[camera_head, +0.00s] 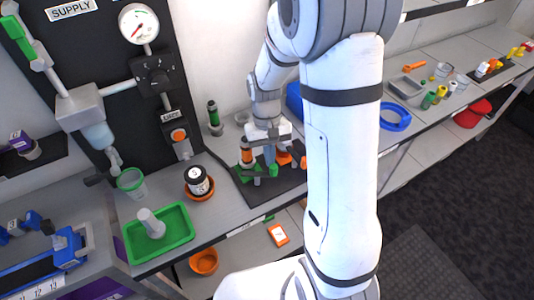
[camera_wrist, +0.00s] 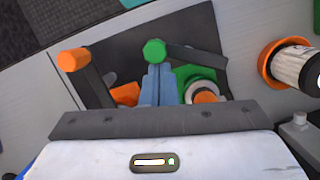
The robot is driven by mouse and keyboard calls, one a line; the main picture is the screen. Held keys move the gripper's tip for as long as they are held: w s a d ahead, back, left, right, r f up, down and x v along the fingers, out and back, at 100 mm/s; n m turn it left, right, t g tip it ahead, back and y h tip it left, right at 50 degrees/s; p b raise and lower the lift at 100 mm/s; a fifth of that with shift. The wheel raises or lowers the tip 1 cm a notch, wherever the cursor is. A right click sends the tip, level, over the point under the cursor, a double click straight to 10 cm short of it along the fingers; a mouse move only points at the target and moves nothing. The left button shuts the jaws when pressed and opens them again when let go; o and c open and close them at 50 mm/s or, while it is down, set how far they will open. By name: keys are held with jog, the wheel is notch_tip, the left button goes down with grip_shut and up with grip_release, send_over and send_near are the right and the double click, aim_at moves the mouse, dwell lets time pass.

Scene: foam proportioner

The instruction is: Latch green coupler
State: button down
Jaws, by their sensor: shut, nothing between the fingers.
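The green coupler (camera_wrist: 190,76) sits on a dark plate (camera_wrist: 125,40), right of my fingers in the wrist view. A light ring with an orange centre shows in it, partly hidden by my gripper body. Its dark lever (camera_wrist: 197,54) ends in a green knob (camera_wrist: 154,51) just beyond my fingertips. My gripper (camera_wrist: 157,70) is shut and empty; I cannot tell whether it touches the knob. In the head view my gripper (camera_head: 269,158) points down over the plate, with the green coupler (camera_head: 247,170) at its left and an orange-and-black cylinder (camera_head: 246,151) standing there.
An orange coupler (camera_wrist: 126,93) and its orange-knobbed lever (camera_wrist: 72,60) are left of my fingers. A blue ring (camera_head: 395,117) lies right.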

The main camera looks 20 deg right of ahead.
jog(key=m, duration=0.2)
jog(key=s+m, duration=0.1)
jog(key=s+m+y+b, duration=0.1)
jog(key=m, duration=0.1)
jog(key=shift+d+m, duration=0.15)
jog(key=shift+m, duration=0.15)
jog(key=m, duration=0.1)
jog(key=s+m, duration=0.1)
jog(key=m+t+y, duration=0.1)
jog(key=m, duration=0.1)
jog(key=shift+s+a, duration=0.3)
jog(key=shift+s, duration=0.15)
jog(key=shift+s+a, duration=0.15)
send_near(272, 169)
jog(key=w+d, duration=0.2)
jog(key=d, duration=0.1)
jog(key=shift+r+b, duration=0.35)
jog(key=shift+r, duration=0.2)
dwell(0.4)
